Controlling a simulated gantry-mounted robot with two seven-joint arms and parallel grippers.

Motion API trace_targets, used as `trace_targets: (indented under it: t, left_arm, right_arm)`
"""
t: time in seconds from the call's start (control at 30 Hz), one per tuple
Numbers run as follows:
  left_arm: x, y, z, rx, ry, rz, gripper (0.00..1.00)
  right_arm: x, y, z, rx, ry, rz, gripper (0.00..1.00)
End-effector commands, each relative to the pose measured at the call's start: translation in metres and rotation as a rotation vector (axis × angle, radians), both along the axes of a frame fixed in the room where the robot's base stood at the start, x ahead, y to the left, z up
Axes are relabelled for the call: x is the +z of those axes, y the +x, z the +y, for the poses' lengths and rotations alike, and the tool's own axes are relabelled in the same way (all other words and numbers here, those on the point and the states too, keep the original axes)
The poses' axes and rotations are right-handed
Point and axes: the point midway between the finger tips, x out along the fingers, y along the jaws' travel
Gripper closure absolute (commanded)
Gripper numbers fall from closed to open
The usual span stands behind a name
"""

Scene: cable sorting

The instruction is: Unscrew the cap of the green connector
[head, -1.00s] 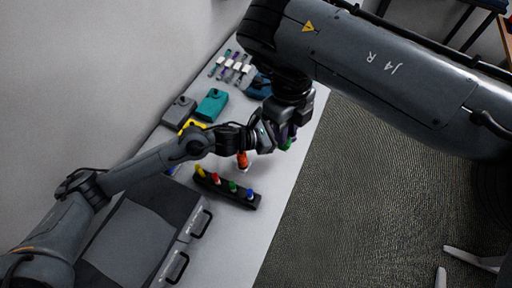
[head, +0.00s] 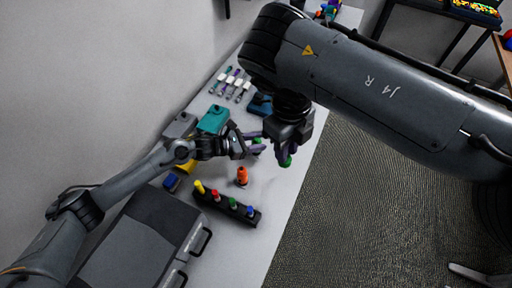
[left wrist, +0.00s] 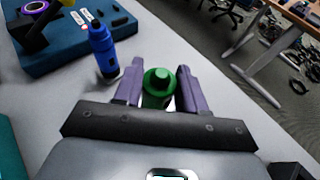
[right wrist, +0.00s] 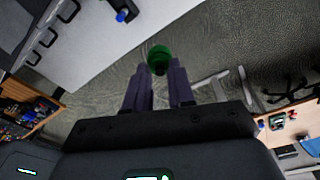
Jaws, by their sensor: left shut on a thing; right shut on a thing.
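Two green pieces of the green connector show, one in each gripper, with a gap between them. My left gripper (head: 256,144) is shut on one green piece (left wrist: 157,90), a cylinder with a narrower round top between the purple fingers in the left wrist view. My right gripper (head: 286,155) points down and is shut on the other green piece (head: 286,162). That piece shows as a rounded green end (right wrist: 158,57) at the fingertips in the right wrist view. I cannot tell for certain which piece is the cap. Both grippers are above the table.
A teal box (head: 213,120) and a blue box (head: 260,105) lie farther back. A blue connector (left wrist: 103,50) stands near the left gripper. A grey case (head: 140,235) is front left.

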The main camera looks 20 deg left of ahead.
Motion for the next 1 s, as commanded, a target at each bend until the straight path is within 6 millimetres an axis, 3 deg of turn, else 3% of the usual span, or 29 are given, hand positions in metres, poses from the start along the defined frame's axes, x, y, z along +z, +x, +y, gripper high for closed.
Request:
trace_targets:
  t: [0.33, 0.8, 0.83, 1.0]
  left_arm:
    - [-0.036, 0.000, -0.001, 0.002, -0.002, 0.000, 1.00]
    - [-0.043, 0.000, 0.000, 0.001, -0.001, -0.001, 1.00]
    - [-0.043, 0.000, 0.000, 0.001, 0.000, 0.000, 0.58]
    - [-0.042, 0.000, 0.000, 0.001, 0.000, 0.001, 0.34]
  right_arm:
    - [0.002, 0.000, 0.000, 0.000, 0.000, 0.000, 1.00]
    - [-0.004, 0.000, 0.000, 0.000, 0.000, 0.000, 1.00]
    - [-0.004, 0.000, 0.000, 0.000, 0.000, 0.000, 1.00]
    - [-0.002, 0.000, 0.000, 0.000, 0.000, 0.000, 1.00]
